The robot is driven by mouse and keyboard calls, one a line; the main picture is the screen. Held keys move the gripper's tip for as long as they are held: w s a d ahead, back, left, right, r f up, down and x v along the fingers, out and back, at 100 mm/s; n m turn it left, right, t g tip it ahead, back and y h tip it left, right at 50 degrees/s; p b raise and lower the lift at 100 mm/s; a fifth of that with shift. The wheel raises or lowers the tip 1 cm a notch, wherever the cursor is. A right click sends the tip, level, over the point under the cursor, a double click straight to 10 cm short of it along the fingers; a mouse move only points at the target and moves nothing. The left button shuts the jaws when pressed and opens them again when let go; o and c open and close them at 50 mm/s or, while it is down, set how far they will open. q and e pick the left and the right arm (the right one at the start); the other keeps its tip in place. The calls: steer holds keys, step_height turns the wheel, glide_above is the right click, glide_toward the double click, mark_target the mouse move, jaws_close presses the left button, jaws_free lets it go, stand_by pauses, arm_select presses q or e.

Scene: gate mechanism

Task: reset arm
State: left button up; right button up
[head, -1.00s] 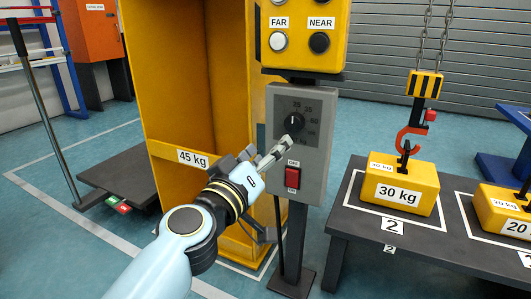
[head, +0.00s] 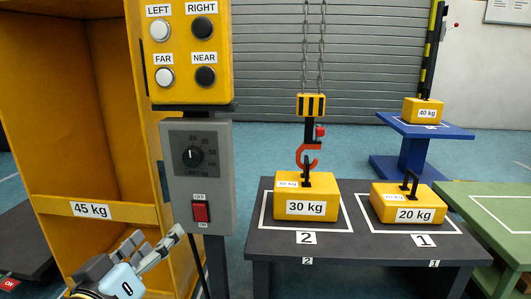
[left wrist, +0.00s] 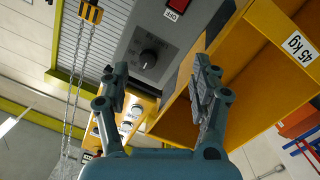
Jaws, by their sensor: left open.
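My left gripper (head: 150,252) is at the lower left of the head view, below and left of the grey control box (head: 199,172). It is open and empty. In the left wrist view my left gripper (left wrist: 162,88) shows its two fingers spread, with the box's dial (left wrist: 147,60) seen between them and apart from them. The box carries a dial (head: 193,156) and a red switch (head: 200,211) marked OFF and ON. My right gripper is in neither view.
A yellow button panel (head: 184,52) is above the box. A yellow cabinet (head: 40,170) marked 45 kg stands left. On the dark table (head: 370,243) are a 30 kg block (head: 306,203) under a red hook (head: 308,156) and a 20 kg block (head: 408,206). A 40 kg block (head: 422,111) stands behind.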

arm_select(q)
steer(key=s+f+m+g+h, duration=0.1)
steer(key=s+f+m+g, duration=0.3)
steer(key=s+f+g, duration=0.45)
steer(key=s+f+m+g, duration=0.3)
steer(key=s+f, duration=0.3)
steer(key=s, duration=0.6)
steer(key=s+a+f+n+g+y+p, duration=0.2)
steer(key=s+a+f+g+y+p, duration=0.2)
steer(key=s+a+f+p, duration=0.7)
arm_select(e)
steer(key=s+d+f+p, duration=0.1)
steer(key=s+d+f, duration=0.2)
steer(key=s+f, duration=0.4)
arm_select(q)
steer(key=s+f+g+p, duration=0.1)
steer(key=s+p, duration=0.8)
steer(key=s, duration=0.8)
steer(key=shift+d+f+n, duration=0.15)
steer(key=shift+n, duration=0.15)
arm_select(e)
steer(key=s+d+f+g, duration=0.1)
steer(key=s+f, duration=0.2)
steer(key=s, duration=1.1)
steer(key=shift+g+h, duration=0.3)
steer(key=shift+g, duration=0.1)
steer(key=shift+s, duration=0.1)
